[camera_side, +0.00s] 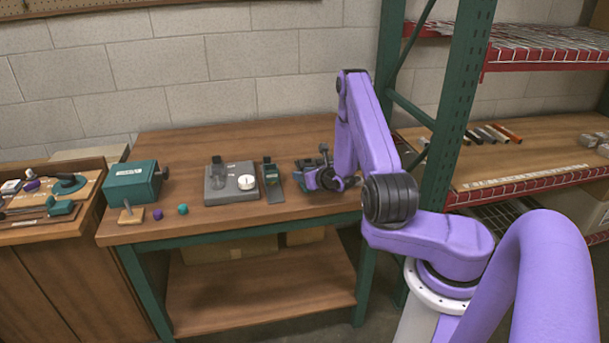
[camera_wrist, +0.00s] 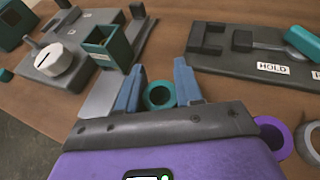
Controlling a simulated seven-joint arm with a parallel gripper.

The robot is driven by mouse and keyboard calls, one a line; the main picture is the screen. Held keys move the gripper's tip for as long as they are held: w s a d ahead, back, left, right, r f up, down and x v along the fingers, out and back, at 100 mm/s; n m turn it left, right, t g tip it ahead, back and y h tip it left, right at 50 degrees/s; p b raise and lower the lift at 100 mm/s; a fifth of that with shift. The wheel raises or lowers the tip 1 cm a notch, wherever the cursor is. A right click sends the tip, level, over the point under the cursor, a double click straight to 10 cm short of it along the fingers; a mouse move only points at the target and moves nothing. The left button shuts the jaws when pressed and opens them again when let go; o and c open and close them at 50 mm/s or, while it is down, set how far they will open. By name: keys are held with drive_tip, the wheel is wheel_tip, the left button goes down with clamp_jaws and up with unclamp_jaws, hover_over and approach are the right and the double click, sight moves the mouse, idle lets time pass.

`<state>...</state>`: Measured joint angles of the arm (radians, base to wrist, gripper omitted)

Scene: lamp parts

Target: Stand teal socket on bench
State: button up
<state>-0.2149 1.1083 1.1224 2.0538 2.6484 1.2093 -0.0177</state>
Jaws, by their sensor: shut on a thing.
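The teal socket (camera_wrist: 159,96) shows as a short ring with a dark hole in the wrist view. It sits between the two blue fingers of my gripper (camera_wrist: 158,88), which is shut on it. Its open end faces the wrist camera. I cannot tell whether its lower end touches the bench. In the side view my gripper (camera_side: 325,178) is low over the right part of the wooden bench (camera_side: 200,222); the socket cannot be made out there.
A grey fixture with a white dial (camera_wrist: 55,60) and a square teal holder (camera_wrist: 107,45) lie left of my gripper. A dark plate labelled HOLD (camera_wrist: 235,62) lies ahead right. A purple ring (camera_wrist: 275,135) and grey ring (camera_wrist: 308,142) are close on the right. A teal box (camera_side: 132,187) stands far left.

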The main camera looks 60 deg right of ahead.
drive_tip(key=o, duration=1)
drive_tip(key=shift+f, duration=0.15)
drive_tip(key=shift+o, duration=0.2)
